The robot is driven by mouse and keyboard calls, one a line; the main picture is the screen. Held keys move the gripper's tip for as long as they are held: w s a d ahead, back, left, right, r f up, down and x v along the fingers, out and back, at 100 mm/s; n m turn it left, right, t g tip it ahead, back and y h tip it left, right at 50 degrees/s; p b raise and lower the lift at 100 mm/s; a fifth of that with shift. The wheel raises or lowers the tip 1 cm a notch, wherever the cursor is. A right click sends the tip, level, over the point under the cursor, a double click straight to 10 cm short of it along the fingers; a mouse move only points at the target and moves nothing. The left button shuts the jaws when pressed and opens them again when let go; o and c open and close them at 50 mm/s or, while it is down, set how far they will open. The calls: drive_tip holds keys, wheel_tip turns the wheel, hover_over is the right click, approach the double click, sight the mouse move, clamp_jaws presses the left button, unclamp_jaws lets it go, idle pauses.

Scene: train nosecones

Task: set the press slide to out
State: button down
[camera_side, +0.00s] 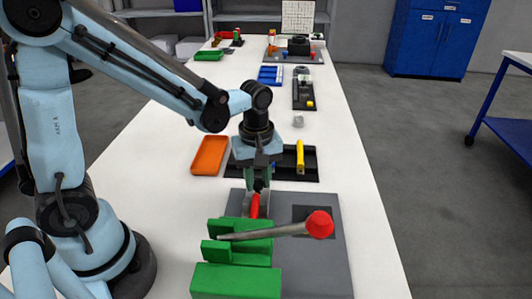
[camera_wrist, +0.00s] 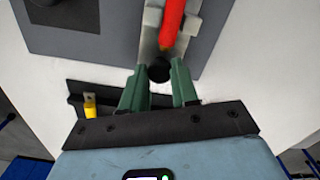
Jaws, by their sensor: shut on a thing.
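The press stands on a grey base plate (camera_side: 335,262) at the front of the table, with green blocks (camera_side: 236,282) and a long lever ending in a red ball (camera_side: 319,224). Its slide shows as a red bar (camera_side: 254,206) in a light grey channel at the far side of the green blocks. In the wrist view the red bar (camera_wrist: 172,22) lies in the channel, with a round black knob (camera_wrist: 159,70) at its near end. My gripper (camera_side: 259,186) points down at this end. In the wrist view my gripper (camera_wrist: 158,76) has its green fingers either side of the knob, shut on it.
Behind my gripper lies a black tray (camera_side: 312,165) with a yellow piece (camera_side: 300,156). An orange tray (camera_side: 210,156) is to its left. The lever reaches across the plate to the right. The table's right strip is clear.

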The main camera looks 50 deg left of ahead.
drive_tip(key=c, duration=1.3)
unclamp_jaws()
drive_tip(key=shift+w+a, duration=0.25)
drive_tip(key=o, duration=0.5)
drive_tip(key=shift+d, duration=0.1)
drive_tip(key=shift+c, duration=0.2)
drive_tip(key=shift+s+r, duration=0.1)
wheel_tip(320, 180, up, 12)
drive_tip(key=s+f+m+t, duration=0.1)
drive_tip(key=m+t, duration=0.1)
drive_tip(key=m, duration=0.2)
drive_tip(key=s+a+f+m+t, duration=0.1)
drive_tip(key=s+m+t, duration=0.1)
drive_tip(key=m, duration=0.3)
drive_tip(key=s+a+f+m+t, duration=0.1)
drive_tip(key=m+t, duration=0.2)
drive_tip(key=m, duration=0.1)
drive_tip(key=shift+s, duration=0.2)
